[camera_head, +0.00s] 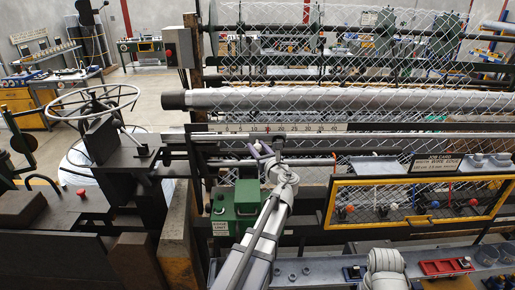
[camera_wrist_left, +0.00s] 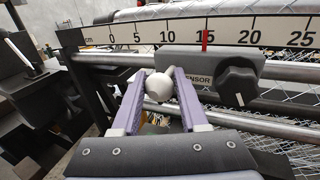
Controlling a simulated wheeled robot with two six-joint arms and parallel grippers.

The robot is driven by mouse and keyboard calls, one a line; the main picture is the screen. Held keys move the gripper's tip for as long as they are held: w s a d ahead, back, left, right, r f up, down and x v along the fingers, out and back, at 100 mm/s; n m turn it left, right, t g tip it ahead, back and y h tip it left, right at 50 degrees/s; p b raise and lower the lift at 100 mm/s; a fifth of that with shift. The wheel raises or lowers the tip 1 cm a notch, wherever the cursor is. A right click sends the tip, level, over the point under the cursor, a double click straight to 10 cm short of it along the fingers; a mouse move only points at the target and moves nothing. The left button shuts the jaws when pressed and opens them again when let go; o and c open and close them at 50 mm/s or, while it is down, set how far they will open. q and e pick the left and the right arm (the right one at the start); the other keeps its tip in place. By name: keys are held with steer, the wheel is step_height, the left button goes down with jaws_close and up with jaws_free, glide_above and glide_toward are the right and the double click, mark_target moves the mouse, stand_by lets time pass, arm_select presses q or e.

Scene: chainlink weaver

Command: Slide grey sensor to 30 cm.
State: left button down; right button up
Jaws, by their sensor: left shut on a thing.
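The grey sensor (camera_wrist_left: 205,62) is a block on horizontal rails, with a black knob (camera_wrist_left: 239,84) on its right part. Its red pointer (camera_wrist_left: 205,40) stands just right of the 15 mark on the white scale (camera_wrist_left: 280,30), which also shows in the head view (camera_head: 330,128). My left gripper (camera_wrist_left: 157,84), with purple fingers, is shut on a pale ball handle (camera_wrist_left: 159,87) at the block's left end. In the head view my left gripper (camera_head: 262,150) is at the rails below the scale, and the arm hides much of the sensor. My right gripper is out of view.
Chain-link mesh hangs behind the rails. A green box (camera_head: 236,204) stands below, left of my arm. A yellow-framed panel (camera_head: 420,218) is on the right. The rail to the right of the sensor looks clear up to 25.

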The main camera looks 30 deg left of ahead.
arm_select(q)
steer(key=shift+s, duration=0.1)
steer(key=w+d, duration=0.8)
steer(key=d, duration=0.4)
steer(key=shift+d, duration=0.4)
steer(key=c, duration=0.5)
jaws_free()
steer(key=shift+v, duration=3.95)
